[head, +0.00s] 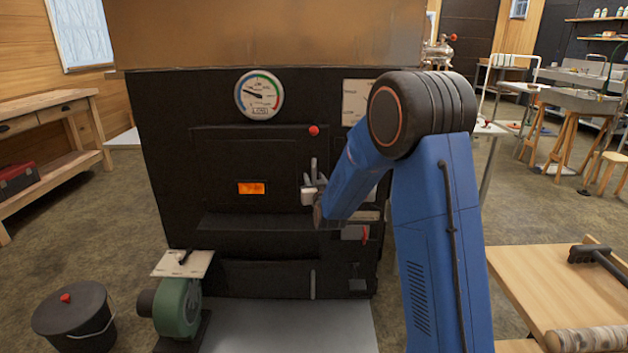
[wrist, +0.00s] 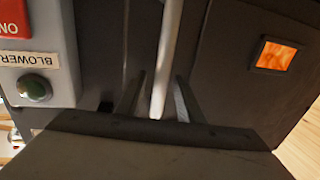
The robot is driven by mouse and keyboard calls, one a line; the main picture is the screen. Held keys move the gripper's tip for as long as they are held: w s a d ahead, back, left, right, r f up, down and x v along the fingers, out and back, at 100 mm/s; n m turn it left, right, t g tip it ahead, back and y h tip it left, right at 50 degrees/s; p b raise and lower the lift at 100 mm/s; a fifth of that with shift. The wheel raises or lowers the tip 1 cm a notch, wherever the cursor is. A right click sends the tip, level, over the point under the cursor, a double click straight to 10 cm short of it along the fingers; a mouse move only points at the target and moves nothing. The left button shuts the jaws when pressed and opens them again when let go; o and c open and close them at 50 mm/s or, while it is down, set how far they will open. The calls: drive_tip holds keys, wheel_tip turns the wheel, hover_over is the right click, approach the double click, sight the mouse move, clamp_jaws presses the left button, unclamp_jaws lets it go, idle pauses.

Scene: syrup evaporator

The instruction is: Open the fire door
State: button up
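The fire door (head: 222,165) is a dark panel on the front of the black evaporator, with a small glowing orange window (head: 251,188). It looks closed. Its pale upright bar handle (head: 313,168) is at the door's right side. In the wrist view the handle (wrist: 168,50) runs down between the two fingers of my gripper (wrist: 160,80), with a gap showing on both sides. My gripper is open around or just in front of the bar; depth is hard to tell. In the head view my gripper (head: 312,193) is at the handle, partly hidden by my arm.
A red knob (head: 314,130) is above the door's right corner. A blower control box (wrist: 50,50) is beside the handle in the wrist view. A green blower (head: 178,306) and a lidded black bucket (head: 75,318) stand at lower left. A wooden table (head: 545,290) is at right.

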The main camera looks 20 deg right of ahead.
clamp_jaws()
drive_tip(key=shift+s, duration=0.1)
